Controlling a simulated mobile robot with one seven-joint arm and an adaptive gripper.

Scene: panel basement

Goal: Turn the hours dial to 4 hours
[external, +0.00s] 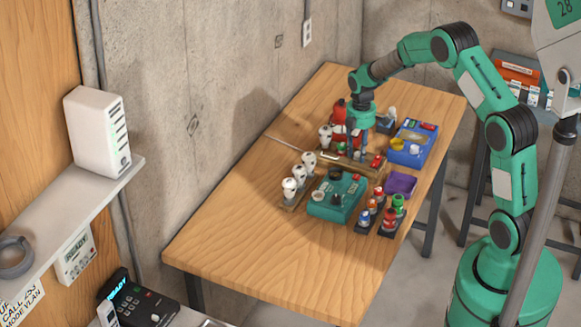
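My gripper (357,153) points down over the far half of the wooden table, near a wooden strip with small parts. Its fingers are too small to show whether they are open or shut. In front of it is a teal panel box (322,208) with several round knobs and a small red part on top. Behind and to the right is a blue panel box (414,153) with a yellow knob and a pale round face. No hour markings are readable, so I cannot tell which knob is the hours dial or where it points.
White bulb-like parts (289,188) stand left of the teal box. Red, green and blue capped items (390,218) stand in dark holders at its right, near a purple tray (401,184). A red object (340,110) stands behind my gripper. The table's near half (270,265) is clear.

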